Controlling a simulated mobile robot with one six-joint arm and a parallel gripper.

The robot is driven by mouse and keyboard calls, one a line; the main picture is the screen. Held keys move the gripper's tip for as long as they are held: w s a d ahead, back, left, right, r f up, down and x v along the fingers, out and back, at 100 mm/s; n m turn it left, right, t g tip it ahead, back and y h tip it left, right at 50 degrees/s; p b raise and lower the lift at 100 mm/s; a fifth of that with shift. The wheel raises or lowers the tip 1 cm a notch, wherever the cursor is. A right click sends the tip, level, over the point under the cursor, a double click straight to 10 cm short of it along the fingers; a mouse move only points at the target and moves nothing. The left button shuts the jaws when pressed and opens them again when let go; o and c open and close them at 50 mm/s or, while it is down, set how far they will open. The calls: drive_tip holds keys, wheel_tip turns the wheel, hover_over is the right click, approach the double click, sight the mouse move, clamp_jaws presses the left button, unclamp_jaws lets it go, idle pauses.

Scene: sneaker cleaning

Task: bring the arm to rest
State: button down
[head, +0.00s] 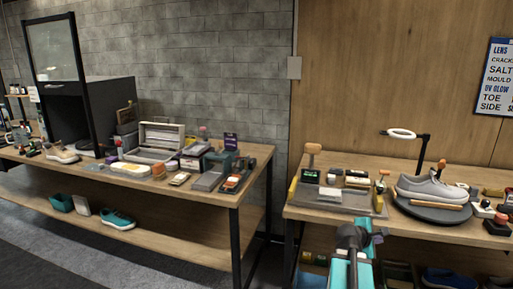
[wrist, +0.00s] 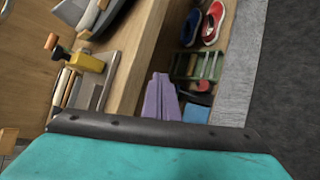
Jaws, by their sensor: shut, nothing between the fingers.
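Red and blue shoes (wrist: 213,22) lie below. The left bench (head: 225,197) is crowded; a gap separates the benches.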

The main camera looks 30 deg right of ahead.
drive_tip(key=w+a+f+n+y, duration=0.1)
drive_tip(key=w+a+f+y, duration=0.1)
drive_tip(key=w+a+f, duration=0.5)
drive_tip(key=a+f+n+y+p, duration=0.1)
drive_tip(key=a+f+y, duration=0.1)
drive_tip(key=a+f, duration=1.05)
drive_tip(key=a+f+y+p, duration=0.2)
drive_tip(key=a+f, duration=0.8)
drive_tip(key=a, duration=0.5)
drive_tip(key=s+a+f+m+g+y, duration=0.1)
drive_tip(key=s+a+f+g, duration=0.1)
drive_tip(key=s+a+f, duration=0.4)
drive_tip(key=s+a+f+g+y, duration=0.15)
drive_tip(key=s+a+f, duration=0.25)
drive_tip(key=a, duration=0.4)
drive_tip(key=s+a+f+m+g+y, duration=0.3)
drive_tip(key=s+a+m, duration=0.6)
drive_tip(key=s, duration=0.3)
drive_tip(key=shift+s+a+f+g+p, duration=0.2)
drive_tip(key=shift+a+f+g+p, duration=0.05)
drive_tip(key=shift+a+g+p, duration=0.15)
